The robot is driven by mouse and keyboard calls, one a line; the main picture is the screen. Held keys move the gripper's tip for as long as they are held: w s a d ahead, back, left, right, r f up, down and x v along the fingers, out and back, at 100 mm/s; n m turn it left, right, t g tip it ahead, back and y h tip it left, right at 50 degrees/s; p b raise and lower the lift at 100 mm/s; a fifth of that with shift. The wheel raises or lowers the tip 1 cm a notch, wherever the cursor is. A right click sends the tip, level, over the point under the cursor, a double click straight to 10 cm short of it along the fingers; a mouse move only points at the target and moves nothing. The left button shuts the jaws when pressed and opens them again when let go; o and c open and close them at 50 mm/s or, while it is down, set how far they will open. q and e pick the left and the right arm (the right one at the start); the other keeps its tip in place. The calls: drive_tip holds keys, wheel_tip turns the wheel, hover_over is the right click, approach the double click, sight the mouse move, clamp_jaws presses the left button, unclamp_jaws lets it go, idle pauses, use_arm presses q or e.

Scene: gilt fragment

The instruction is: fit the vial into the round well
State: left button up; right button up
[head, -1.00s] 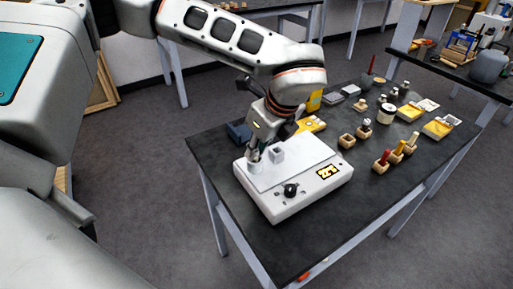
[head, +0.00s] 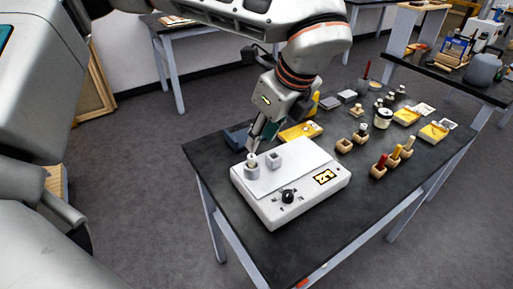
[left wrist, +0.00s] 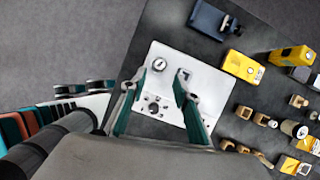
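A small vial (head: 252,158) with a pale top stands in the round well (head: 251,171) on the white device (head: 305,158). It appears upright, with only its upper end showing. In the left wrist view the round well with the vial in it (left wrist: 160,65) is a light ring with a dark centre. My left gripper (head: 262,142) is just above and behind the well. In the left wrist view my left gripper (left wrist: 160,82) has its fingers spread, with nothing between them. Whether a fingertip still touches the vial is hard to tell. My right gripper is not in view.
A square well (head: 274,159) stands close to the round one, and a black knob (head: 288,196) is on the device's front. A yellow item (head: 301,132) and a dark blue item (head: 238,137) lie behind. Wooden holders (head: 380,170) stand to the right; the table's front is clear.

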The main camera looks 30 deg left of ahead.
use_arm(q)
drive_tip(key=shift+v, duration=2)
